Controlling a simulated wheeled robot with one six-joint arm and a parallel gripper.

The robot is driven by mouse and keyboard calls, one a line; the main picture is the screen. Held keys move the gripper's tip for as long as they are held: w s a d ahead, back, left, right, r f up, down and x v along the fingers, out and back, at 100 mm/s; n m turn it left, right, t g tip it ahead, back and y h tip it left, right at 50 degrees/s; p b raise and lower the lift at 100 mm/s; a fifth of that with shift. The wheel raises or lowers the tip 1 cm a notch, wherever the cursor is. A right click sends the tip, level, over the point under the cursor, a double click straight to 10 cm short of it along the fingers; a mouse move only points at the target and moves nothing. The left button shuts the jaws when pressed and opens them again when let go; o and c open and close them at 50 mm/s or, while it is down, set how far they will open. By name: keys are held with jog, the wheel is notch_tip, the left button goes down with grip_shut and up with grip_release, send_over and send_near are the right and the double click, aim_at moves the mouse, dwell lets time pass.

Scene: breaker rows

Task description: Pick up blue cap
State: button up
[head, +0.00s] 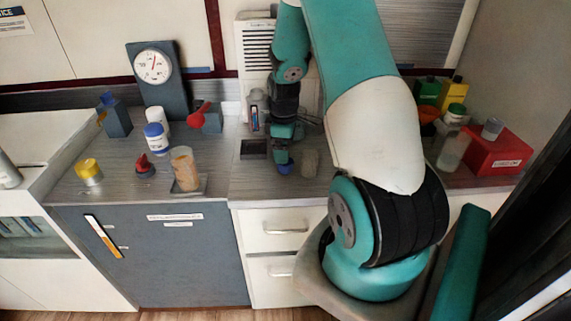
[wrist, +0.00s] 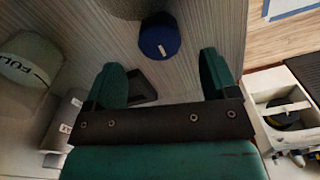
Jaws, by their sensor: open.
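The blue cap (wrist: 159,40) is a short round piece with a small pale mark on its side. It sits on the grey ribbed counter, just beyond my fingertips and roughly centred between them in the wrist view. In the head view the blue cap (head: 286,169) shows near the counter's front edge, partly covered by my gripper (head: 281,157). In the wrist view my gripper (wrist: 161,62) is open and empty, its two green fingers spread wide. I cannot tell the exact height of the fingers above the counter.
A translucent cup (head: 310,163) stands close to the right of the cap. A dark square tray (head: 253,150) lies to the left. Further left are a brown-filled jar (head: 185,170) and a red-topped item (head: 144,165). A red box (head: 497,152) is at the right.

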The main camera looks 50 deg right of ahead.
jog(key=shift+f+p, duration=0.8)
jog(key=shift+f, duration=2.2)
jog(key=c, duration=1)
jog(key=shift+r, duration=0.1)
notch_tip(320, 180, up, 20)
jog(key=shift+f+b, duration=0.1)
jog(key=shift+b, duration=0.95)
